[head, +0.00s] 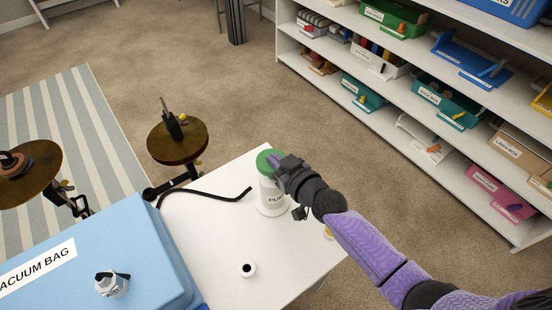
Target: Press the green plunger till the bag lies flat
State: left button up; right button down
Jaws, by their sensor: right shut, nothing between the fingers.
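The white pump (270,195) stands upright on the white table, its label partly hidden by my right arm. Its green plunger (264,158) is the round top. My right gripper (277,163) is shut and empty, with its fingertips over the right side of the green top; I cannot tell whether they touch it. The light blue vacuum bag (120,245) lies at the lower left, thick and puffed up, with a white fitting (112,285) on top. A black hose (205,195) runs across the table between bag and pump. My left gripper is not in view.
A small white piece with a dark hole (248,269) sits on the white table (205,240). Two brown round-topped stands (178,152) are beyond and left. Shelves (400,105) with coloured bins fill the right. Carpet between is open.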

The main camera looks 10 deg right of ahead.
notch_tip(320, 180, down, 5)
jog(key=b, duration=0.2)
jog(key=shift+r+b, duration=0.2)
jog(key=shift+b, duration=0.1)
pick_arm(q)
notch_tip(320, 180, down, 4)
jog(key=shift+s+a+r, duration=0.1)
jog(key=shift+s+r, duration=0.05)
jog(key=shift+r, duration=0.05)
pick_arm(e)
jog(key=shift+r, duration=0.15)
jog(key=r+p, duration=0.3)
jog(key=s+r+p, duration=0.1)
jog(key=r+p, duration=0.1)
jog(key=shift+d, duration=0.15)
pick_arm(q)
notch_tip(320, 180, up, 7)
jog(key=p, duration=0.2)
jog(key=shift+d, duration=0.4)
pick_arm(e)
jog(key=v, duration=0.8)
jog(key=shift+s+d+f, duration=0.25)
jog(key=shift+s, duration=0.15)
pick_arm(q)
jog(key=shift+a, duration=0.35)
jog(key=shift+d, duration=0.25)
pick_arm(e)
jog(key=shift+f, duration=0.1)
